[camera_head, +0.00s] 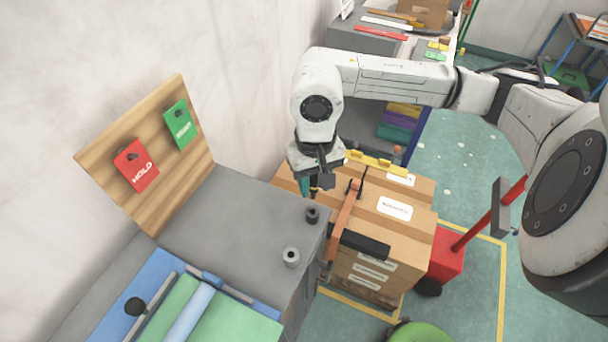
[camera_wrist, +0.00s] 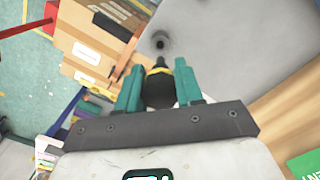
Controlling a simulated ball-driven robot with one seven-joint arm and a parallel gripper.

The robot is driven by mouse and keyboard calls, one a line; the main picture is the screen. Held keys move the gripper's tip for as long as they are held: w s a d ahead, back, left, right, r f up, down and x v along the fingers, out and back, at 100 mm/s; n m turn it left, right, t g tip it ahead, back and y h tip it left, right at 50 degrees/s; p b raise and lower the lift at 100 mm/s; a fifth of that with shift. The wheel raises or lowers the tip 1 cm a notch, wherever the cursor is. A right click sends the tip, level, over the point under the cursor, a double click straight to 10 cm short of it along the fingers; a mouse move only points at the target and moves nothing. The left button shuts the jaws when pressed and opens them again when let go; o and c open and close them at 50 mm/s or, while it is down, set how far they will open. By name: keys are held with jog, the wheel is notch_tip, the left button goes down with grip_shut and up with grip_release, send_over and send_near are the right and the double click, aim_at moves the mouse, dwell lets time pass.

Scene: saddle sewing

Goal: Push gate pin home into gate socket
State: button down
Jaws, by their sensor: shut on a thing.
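My gripper (camera_wrist: 159,68) is shut on the gate pin (camera_wrist: 159,88), a black pin with a yellow band, held between its teal fingers. The pin's narrow tip points at a round dark socket (camera_wrist: 161,41) on the grey bench top, seemingly the gate socket. In the wrist view the tip shows just short of the socket's ring; the exact gap cannot be told. In the head view my gripper (camera_head: 308,188) hangs just beyond a dark round socket (camera_head: 312,214) near the bench's edge. The pin is not clear there.
A paler round fitting (camera_head: 291,256) stands nearer on the bench. An orange bar (camera_head: 345,217) with a black end block rises beside the bench edge. Stacked cartons (camera_head: 395,220) stand to the right. A wooden board (camera_head: 165,165) with red and green tags stands at left.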

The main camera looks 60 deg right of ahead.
aim_at(314, 196)
jog(key=shift+f+b, duration=0.2)
jog(key=shift+b, duration=0.85)
notch_tip(314, 196, down, 4)
jog(key=b, duration=0.6)
jog(key=shift+f, duration=0.25)
jog(key=shift+b, duration=1.95)
dwell(0.7)
jog(key=shift+f+b, duration=2.1)
jog(key=shift+b, duration=0.55)
dwell(0.4)
